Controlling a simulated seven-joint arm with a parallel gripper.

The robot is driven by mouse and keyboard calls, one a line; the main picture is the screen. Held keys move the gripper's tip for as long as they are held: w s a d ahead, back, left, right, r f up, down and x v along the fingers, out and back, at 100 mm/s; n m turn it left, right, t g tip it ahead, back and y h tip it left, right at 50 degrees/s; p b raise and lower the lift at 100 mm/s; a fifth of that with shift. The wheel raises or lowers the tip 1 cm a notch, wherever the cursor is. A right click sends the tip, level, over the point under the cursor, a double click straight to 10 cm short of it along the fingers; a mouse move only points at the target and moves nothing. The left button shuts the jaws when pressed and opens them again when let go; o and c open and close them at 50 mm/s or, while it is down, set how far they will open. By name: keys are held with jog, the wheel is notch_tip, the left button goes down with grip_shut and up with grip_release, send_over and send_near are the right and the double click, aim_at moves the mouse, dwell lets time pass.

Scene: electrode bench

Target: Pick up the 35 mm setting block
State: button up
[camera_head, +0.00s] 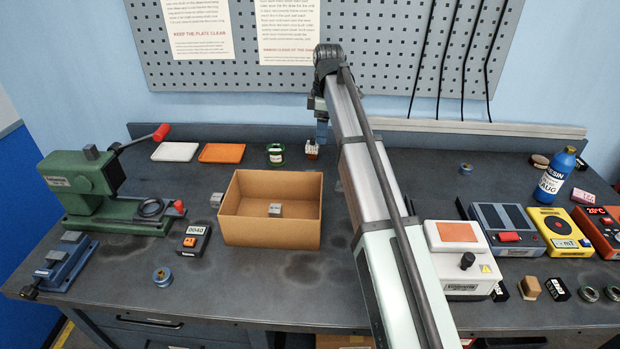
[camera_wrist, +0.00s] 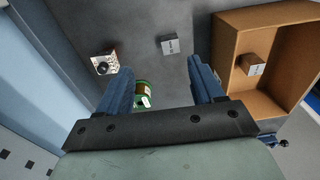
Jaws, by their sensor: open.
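Three small grey setting blocks show, their labels too small to read, so I cannot tell which is 35 mm. One block (camera_head: 217,200) stands left of the cardboard box (camera_head: 270,232). A second block (camera_head: 275,210) lies inside the box and shows in the wrist view (camera_wrist: 252,65). A third (camera_head: 340,186) is right of the box, mostly hidden behind my arm; it appears to be the block beyond my fingertips in the wrist view (camera_wrist: 170,44). My gripper (camera_head: 322,138) is open and empty above the back of the bench. Its fingers (camera_wrist: 160,68) point down.
A green spool (camera_head: 275,154) and a small terminal-like part (camera_head: 312,150) stand near my gripper. White (camera_head: 175,152) and orange (camera_head: 221,153) trays lie behind. A green press (camera_head: 100,190) is left, instruments (camera_head: 458,262) right. The box walls rise around the inner block.

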jog(key=shift+h, duration=0.3)
jog(key=a+f, duration=0.1)
jog(key=f, duration=0.2)
jog(key=a+f, duration=0.1)
jog(key=f, duration=0.2)
jog(key=s+a+f, duration=0.1)
jog(key=f, duration=0.1)
jog(key=shift+a+f, duration=0.2)
jog(key=shift+f, duration=0.2)
jog(key=shift+s+f, duration=0.2)
jog(key=shift+f, duration=1.1)
jog(key=shift+s+f, duration=0.2)
jog(key=shift+f, duration=1.1)
jog(key=shift+c, duration=0.5)
grip_shut()
